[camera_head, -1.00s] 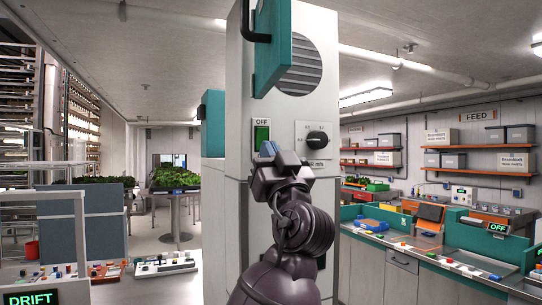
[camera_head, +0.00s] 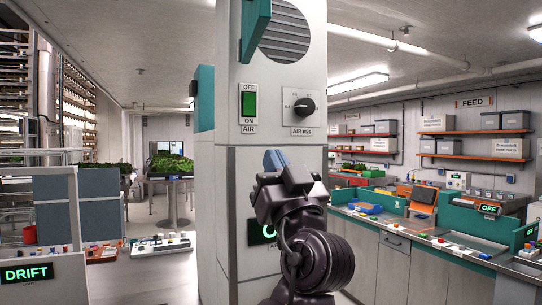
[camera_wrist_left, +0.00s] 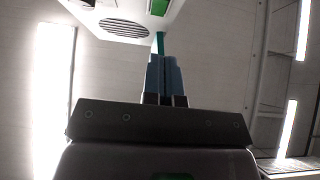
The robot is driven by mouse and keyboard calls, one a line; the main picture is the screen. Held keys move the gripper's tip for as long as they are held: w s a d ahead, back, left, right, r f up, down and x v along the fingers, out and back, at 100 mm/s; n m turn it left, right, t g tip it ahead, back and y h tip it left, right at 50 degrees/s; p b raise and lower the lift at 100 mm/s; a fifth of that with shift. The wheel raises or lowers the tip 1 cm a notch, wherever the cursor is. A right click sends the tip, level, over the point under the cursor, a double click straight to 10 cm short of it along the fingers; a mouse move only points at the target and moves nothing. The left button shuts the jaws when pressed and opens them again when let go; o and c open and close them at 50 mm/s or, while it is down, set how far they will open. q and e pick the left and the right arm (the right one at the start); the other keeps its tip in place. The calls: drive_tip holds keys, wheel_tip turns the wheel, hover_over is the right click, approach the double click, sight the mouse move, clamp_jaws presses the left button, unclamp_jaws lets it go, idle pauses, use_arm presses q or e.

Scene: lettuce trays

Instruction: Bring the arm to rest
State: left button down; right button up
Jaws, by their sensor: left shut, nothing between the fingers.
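My left arm rises from the bottom of the head view, and its left gripper (camera_head: 276,160) stands in front of the white cabinet column (camera_head: 222,150), below the green AIR switch (camera_head: 250,103) and the black air dial (camera_head: 303,107). Its blue fingers point up and are closed together with nothing between them. The wrist view also shows the shut fingers (camera_wrist_left: 165,75), with the vent and part of the green switch (camera_wrist_left: 159,7) beyond them. Contact with the column is not visible. My right gripper is in neither view.
A lit green display (camera_head: 268,232) is partly hidden behind my arm. A teal-edged counter (camera_head: 390,225) with trays and small items runs along the right. A DRIFT sign (camera_head: 27,273) stands at lower left. Lettuce trays (camera_head: 170,165) sit on a table at the back.

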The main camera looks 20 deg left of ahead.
use_arm(q)
drive_tip(key=shift+s+d, duration=0.1)
drive_tip(key=w+a+f+m+t+h, duration=0.1)
drive_tip(key=w+a+f+m+h, duration=0.2)
drive_tip(key=f, duration=0.6)
drive_tip(key=w+a+f+m+h, duration=0.1)
drive_tip(key=w+f+m+h, duration=0.3)
drive_tip(key=f, duration=0.5)
drive_tip(key=s+a+f+m+g+h, duration=0.1)
drive_tip(key=a+f+m+h, duration=0.15)
drive_tip(key=f, duration=0.65)
drive_tip(key=s+a+f+m+g+h, duration=0.1)
drive_tip(key=s+f+g+h, duration=0.15)
drive_tip(key=f, duration=0.75)
drive_tip(key=s+a+f+g+h, duration=0.15)
drive_tip(key=s+f, duration=0.25)
drive_tip(key=f, duration=0.4)
drive_tip(key=s+a+f+g+h, duration=0.1)
drive_tip(key=s+a+f+h, duration=0.1)
drive_tip(key=s+f, duration=0.5)
drive_tip(key=s+a+f+g, duration=0.1)
drive_tip(key=s+f+g, duration=0.1)
drive_tip(key=s+f, duration=0.5)
drive_tip(key=s+a+f+n+g+h, duration=0.1)
drive_tip(key=s+a+f, duration=0.1)
drive_tip(key=s+f, duration=0.6)
drive_tip(key=shift+s+a+f+g, duration=0.2)
drive_tip(key=shift+s+a+g, duration=0.1)
drive_tip(key=shift+s+g, duration=0.15)
drive_tip(key=shift+n, duration=0.25)
